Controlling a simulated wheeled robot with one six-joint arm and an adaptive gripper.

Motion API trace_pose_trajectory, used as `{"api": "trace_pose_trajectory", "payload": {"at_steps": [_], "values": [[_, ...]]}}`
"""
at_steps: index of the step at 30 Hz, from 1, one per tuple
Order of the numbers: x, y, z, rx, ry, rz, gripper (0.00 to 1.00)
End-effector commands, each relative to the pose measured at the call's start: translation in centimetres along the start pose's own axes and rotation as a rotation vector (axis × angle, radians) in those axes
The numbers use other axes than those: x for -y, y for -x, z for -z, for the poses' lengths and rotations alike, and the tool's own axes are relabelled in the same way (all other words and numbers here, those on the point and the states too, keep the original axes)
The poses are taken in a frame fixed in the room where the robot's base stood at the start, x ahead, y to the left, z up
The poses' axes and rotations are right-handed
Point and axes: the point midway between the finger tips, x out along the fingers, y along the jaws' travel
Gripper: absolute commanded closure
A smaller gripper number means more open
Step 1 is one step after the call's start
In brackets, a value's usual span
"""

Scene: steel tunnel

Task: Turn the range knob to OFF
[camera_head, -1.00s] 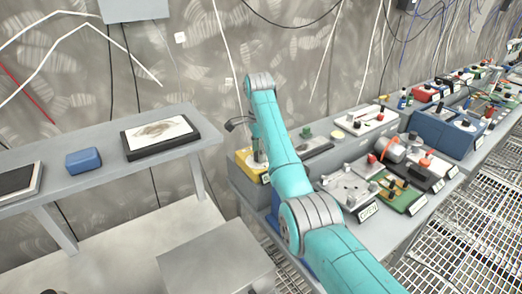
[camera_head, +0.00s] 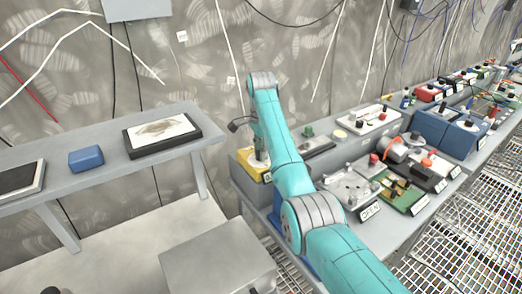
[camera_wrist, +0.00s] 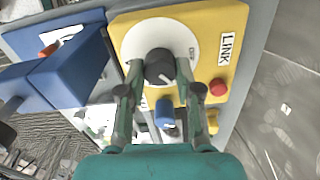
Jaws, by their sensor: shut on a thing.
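The range knob (camera_wrist: 159,66) is black and round with a pale pointer mark. It sits on a white dial (camera_wrist: 135,45) with small print at its right, too small to read surely. The dial is on a yellow panel (camera_wrist: 205,20), which also shows in the head view (camera_head: 246,163). My gripper (camera_wrist: 160,76) has one finger on each side of the knob and is shut on it. In the head view my gripper (camera_head: 260,158) is over the yellow panel, and my arm points down there. The knob is hidden in that view.
A blue box (camera_wrist: 70,65) stands close on the left. Other devices crowd the bench to the right of my arm in the head view.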

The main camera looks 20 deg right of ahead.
Motion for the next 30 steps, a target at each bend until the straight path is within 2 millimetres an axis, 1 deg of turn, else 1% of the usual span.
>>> {"api": "trace_pose_trajectory", "payload": {"at_steps": [18, 24, 30], "values": [[0.09, -0.05, -0.08, 0.000, 0.562, 0.000, 1.00], [0.10, -0.06, -0.10, 0.001, 0.717, -0.001, 1.00], [0.11, -0.07, -0.12, 0.001, 0.828, -0.001, 1.00]]}}
